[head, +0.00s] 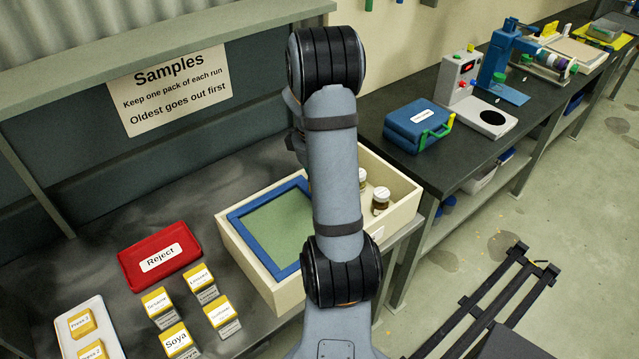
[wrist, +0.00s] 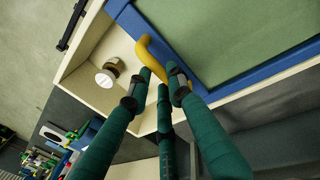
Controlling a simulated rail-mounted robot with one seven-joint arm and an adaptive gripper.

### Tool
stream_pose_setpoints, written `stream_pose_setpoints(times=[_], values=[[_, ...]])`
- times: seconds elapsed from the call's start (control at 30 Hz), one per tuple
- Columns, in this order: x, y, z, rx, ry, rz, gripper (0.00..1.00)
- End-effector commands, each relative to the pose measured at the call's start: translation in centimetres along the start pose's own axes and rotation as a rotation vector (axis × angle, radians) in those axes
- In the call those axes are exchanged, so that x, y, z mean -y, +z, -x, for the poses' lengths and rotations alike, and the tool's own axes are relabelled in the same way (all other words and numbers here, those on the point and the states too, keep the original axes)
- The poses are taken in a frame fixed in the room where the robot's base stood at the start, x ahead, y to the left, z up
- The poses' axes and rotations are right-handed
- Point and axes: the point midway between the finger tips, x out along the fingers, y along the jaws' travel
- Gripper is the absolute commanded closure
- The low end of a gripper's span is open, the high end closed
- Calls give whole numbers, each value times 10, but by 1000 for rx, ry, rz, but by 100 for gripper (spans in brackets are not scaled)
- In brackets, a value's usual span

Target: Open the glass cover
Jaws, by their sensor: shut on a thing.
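The glass cover, a greenish pane in a blue frame, lies over the left part of a cream box (head: 399,190) in the head view; its pane (head: 278,229) looks flat. In the wrist view the pane (wrist: 225,35) and blue frame (wrist: 140,22) fill the upper right. A curved yellow handle (wrist: 143,48) stands at the frame's edge. My gripper (wrist: 160,78) has its dark green fingers closed on the handle. In the head view my arm hides the gripper, the handle and the cover's right edge.
Jars stand in the box's uncovered right part, one with a white lid (head: 381,195). A red Reject tray (head: 160,255), several yellow-topped packs (head: 157,301) and a white tray (head: 88,328) lie to the left. A blue case (head: 418,125) sits on the right-hand bench.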

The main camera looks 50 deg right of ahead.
Motion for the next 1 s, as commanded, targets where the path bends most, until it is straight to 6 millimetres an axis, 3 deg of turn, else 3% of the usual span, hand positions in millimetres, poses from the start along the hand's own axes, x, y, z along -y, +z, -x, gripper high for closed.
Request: stream_pose_setpoints(times=[0.43,0.47,0.5,0.77,1.0], values=[[1,2,1,0,1,-10,100],[1,2,1,0,1,-10,79],[1,2,1,0,1,-10,77],[1,2,1,1,1,-10,62],[1,3,1,1,1,-10,61]])
